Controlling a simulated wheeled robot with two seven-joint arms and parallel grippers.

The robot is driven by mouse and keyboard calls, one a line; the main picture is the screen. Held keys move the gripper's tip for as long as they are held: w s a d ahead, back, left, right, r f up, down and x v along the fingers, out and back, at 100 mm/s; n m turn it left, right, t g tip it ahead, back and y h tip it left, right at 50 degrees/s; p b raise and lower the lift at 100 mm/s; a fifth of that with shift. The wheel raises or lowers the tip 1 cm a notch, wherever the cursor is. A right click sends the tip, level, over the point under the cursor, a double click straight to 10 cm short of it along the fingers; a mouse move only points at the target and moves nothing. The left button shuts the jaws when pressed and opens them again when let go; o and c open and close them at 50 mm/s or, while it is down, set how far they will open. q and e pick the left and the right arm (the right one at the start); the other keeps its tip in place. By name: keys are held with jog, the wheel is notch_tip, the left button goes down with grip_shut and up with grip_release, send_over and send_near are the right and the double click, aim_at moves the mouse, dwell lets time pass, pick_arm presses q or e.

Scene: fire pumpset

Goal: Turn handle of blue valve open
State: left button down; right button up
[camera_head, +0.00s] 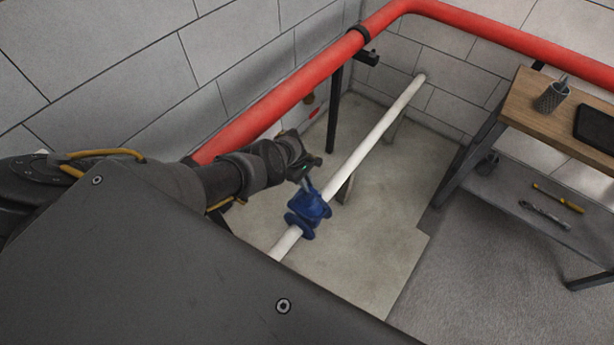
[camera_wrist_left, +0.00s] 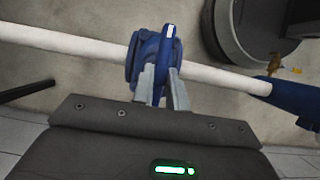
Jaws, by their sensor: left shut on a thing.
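The blue valve (camera_head: 309,209) sits on a white pipe (camera_head: 375,138) near the middle of the head view. Its body also shows in the left wrist view (camera_wrist_left: 137,62). Its blue handle (camera_wrist_left: 166,48) stands between the two grey fingers of my left gripper (camera_wrist_left: 162,88). In the head view my left gripper (camera_head: 305,176) comes in from the left and reaches down to the top of the valve. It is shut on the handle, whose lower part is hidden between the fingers. My right gripper is out of view.
A thick red pipe (camera_head: 300,90) runs along the wall above the white pipe, with a dark support post (camera_head: 334,112). A workbench (camera_head: 530,105) with a cup, tablet and tools stands at the right. Floor between valve and bench is clear.

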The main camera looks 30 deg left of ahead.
pick_arm(q)
jog(key=shift+s+d+f, duration=0.1)
jog(key=shift+s, duration=0.05)
jog(key=c, duration=1.4)
grip_release()
jog(key=shift+r, duration=0.25)
jog(key=shift+a+r+p, duration=0.25)
jog(key=shift+r+p, duration=0.1)
jog(key=shift+p, duration=0.05)
jog(key=p+v, duration=0.4)
jog(key=v, duration=0.5)
jog(key=shift+a+r+p, duration=0.15)
jog(key=shift+r+p, duration=0.25)
